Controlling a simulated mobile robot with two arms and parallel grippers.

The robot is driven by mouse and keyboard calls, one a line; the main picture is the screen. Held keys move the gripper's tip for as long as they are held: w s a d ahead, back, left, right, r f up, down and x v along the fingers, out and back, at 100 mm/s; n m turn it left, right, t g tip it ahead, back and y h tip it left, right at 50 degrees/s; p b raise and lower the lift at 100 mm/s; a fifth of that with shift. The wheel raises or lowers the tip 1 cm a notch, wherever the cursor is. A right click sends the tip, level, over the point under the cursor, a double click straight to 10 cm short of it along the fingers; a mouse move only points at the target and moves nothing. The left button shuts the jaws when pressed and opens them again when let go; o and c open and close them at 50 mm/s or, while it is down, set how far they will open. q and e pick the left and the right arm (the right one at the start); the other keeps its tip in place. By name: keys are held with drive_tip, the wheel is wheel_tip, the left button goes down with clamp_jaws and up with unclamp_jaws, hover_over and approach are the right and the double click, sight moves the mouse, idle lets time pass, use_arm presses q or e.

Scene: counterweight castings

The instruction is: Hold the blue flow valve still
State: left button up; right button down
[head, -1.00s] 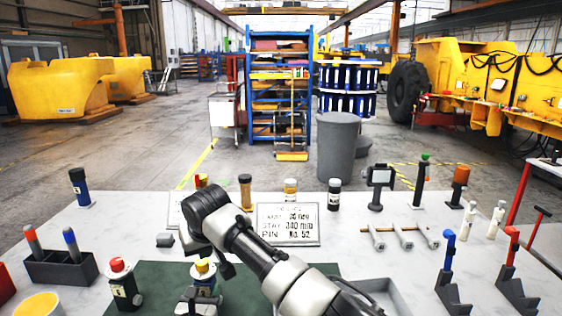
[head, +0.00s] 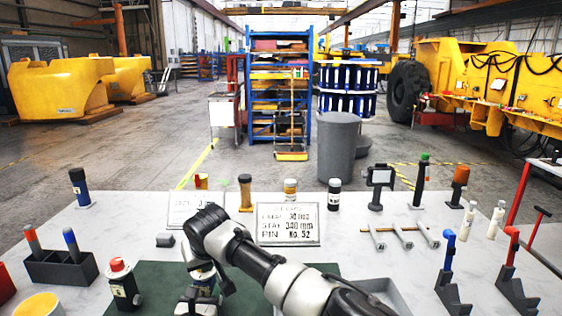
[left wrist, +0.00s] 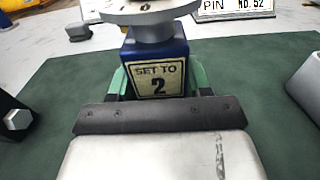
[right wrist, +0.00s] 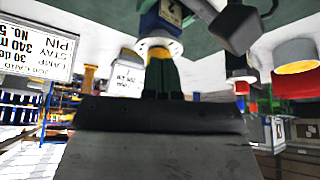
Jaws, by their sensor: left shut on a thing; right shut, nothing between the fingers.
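The blue flow valve (head: 203,290) stands on the dark green mat near the front of the table. The left wrist view shows its blue body (left wrist: 157,72) upright and close, with a "SET TO 2" label and a pale round disc above. My left gripper (head: 197,301) is shut on the blue body. My right gripper (right wrist: 166,88) is shut and empty above the valve's top, pointing down. In the right wrist view the valve's pale disc and yellow knob (right wrist: 158,52) are just beyond its fingertips; I cannot tell if they touch. In the head view my right arm hides the valve's top.
A red-topped device (head: 120,283) stands left of the valve. A dark holder (head: 62,268) with two pens is farther left. A sign (head: 288,224) stands behind, and a grey tray (head: 388,292) lies to the right. Blue and red levers stand at far right.

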use_arm(q)
drive_tip(key=shift+f, duration=0.15)
use_arm(e)
drive_tip(key=shift+f, duration=0.85)
drive_tip(key=shift+d, duration=0.1)
idle(0.6)
drive_tip(key=shift+d, duration=0.1)
drive_tip(key=shift+s, duration=0.2)
wheel_tip(320, 180, up, 6)
idle(0.5)
drive_tip(key=shift+s+d, duration=0.1)
use_arm(q)
drive_tip(key=o, duration=1.4)
drive_tip(key=shift+c, duration=0.2)
